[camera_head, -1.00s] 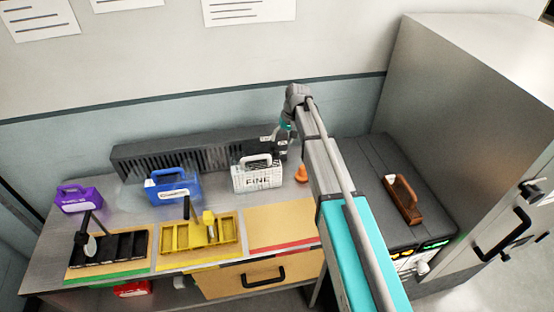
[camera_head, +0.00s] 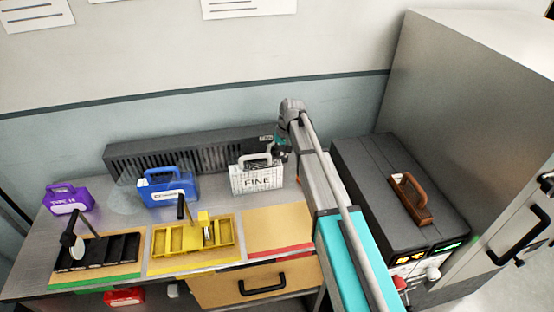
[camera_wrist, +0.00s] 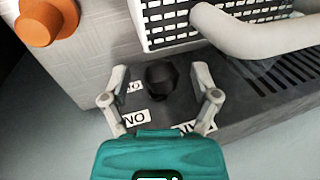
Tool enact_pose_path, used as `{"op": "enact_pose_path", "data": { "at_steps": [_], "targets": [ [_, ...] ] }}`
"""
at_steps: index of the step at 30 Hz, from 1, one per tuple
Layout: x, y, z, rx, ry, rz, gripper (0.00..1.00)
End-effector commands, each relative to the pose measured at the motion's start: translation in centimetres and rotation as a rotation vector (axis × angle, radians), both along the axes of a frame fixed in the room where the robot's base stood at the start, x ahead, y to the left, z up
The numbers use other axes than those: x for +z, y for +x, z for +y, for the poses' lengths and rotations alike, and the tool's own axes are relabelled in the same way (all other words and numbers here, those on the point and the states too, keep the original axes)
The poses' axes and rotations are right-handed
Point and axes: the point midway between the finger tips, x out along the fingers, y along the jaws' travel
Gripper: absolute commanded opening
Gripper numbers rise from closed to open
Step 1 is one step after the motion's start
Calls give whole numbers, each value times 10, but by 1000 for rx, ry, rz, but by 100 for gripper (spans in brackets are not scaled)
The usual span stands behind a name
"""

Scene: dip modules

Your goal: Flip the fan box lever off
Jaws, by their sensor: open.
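The fan box (camera_head: 180,155) is a long dark grey slatted box along the back of the bench. In the wrist view, its slatted top (camera_wrist: 270,85) shows on the right. A black lever knob (camera_wrist: 162,82) stands on its end among white labels, some reading "ON" upside down. My gripper (camera_wrist: 160,72) is open, its two grey fingers on either side of the knob. I cannot tell whether they touch it. In the head view, my gripper (camera_head: 281,146) is at the fan box's right end, partly hidden by my arm, and the lever cannot be made out.
A white "FINE" box (camera_head: 257,181) stands just in front of the fan box's right end; its pale handle (camera_wrist: 255,38) passes close to my right finger. Blue (camera_head: 168,188) and purple (camera_head: 68,200) cases stand left. A dark grey machine (camera_head: 385,205) is right.

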Motion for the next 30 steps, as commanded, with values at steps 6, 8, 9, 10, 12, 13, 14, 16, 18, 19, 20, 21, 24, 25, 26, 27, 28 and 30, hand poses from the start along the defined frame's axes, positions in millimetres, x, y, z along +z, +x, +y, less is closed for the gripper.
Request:
{"op": "enact_pose_path", "data": {
  "at_steps": [6,8,9,10,12,13,14,16,18,19,20,21,24,25,26,27,28,30],
  "targets": [
    [-10,0,2,0,0,0,78],
    [-11,0,2,-1,0,0,78],
    [-11,-1,2,-1,0,0,78],
    [-11,-1,2,-1,0,0,78],
    [-11,-1,3,-1,0,0,78],
    [-11,-1,3,-1,0,0,78],
    [-11,-1,3,-1,0,0,78],
    [-11,-1,2,-1,0,0,78],
    [-11,-1,2,-1,0,0,78],
    [-11,-1,2,-1,0,0,75],
    [-11,-1,2,-1,0,0,69],
    [-11,-1,2,-1,0,0,62],
    [-11,-1,2,-1,0,0,43],
    [-11,-1,2,-1,0,0,37],
    [-11,-1,2,-1,0,0,32],
    [-11,0,2,-1,0,0,24],
    [-11,0,2,-1,-1,0,19],
    [-11,0,2,-1,-1,0,6]
  ]
}}
